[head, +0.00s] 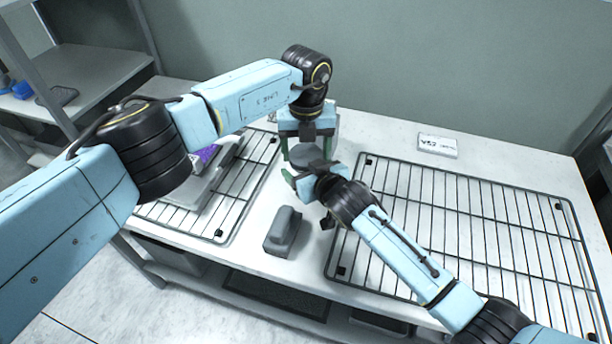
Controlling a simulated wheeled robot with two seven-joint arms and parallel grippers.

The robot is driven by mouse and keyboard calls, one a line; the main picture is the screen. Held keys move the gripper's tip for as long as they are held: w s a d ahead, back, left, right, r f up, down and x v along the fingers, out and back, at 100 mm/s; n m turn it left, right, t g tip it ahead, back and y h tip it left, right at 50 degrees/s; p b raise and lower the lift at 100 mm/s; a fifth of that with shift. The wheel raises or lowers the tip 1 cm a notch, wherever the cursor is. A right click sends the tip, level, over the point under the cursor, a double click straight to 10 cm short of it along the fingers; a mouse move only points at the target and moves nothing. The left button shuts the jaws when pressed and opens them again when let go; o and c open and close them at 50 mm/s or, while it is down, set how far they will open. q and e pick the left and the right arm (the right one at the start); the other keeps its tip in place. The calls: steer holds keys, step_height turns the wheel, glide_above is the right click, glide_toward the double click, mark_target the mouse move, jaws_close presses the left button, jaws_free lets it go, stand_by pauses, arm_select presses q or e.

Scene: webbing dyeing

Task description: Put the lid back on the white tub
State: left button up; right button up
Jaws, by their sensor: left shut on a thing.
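My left gripper (306,150) points down at the middle of the table, its green fingers on either side of a grey round piece that looks like the lid (302,156). It is shut on that piece. My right gripper (305,178) is just in front, close to the lid. One green fingertip shows at its left, and its wrist hides the rest, so its opening is unclear. A pale surface behind the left gripper may be part of the white tub (334,122). The grippers hide most of it, and I cannot tell whether lid and tub touch.
A wire rack (480,225) covers the table's right side. Another rack (221,234) at the left bears grey gear and a purple item (205,155). A grey block (283,232) stands near the front edge. A small white labelled box (437,146) lies at the back right.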

arm_select(q)
steer(key=m, duration=0.3)
steer(key=o, duration=1.1)
steer(key=shift+r, duration=2.35)
steer(key=shift+c, duration=0.5)
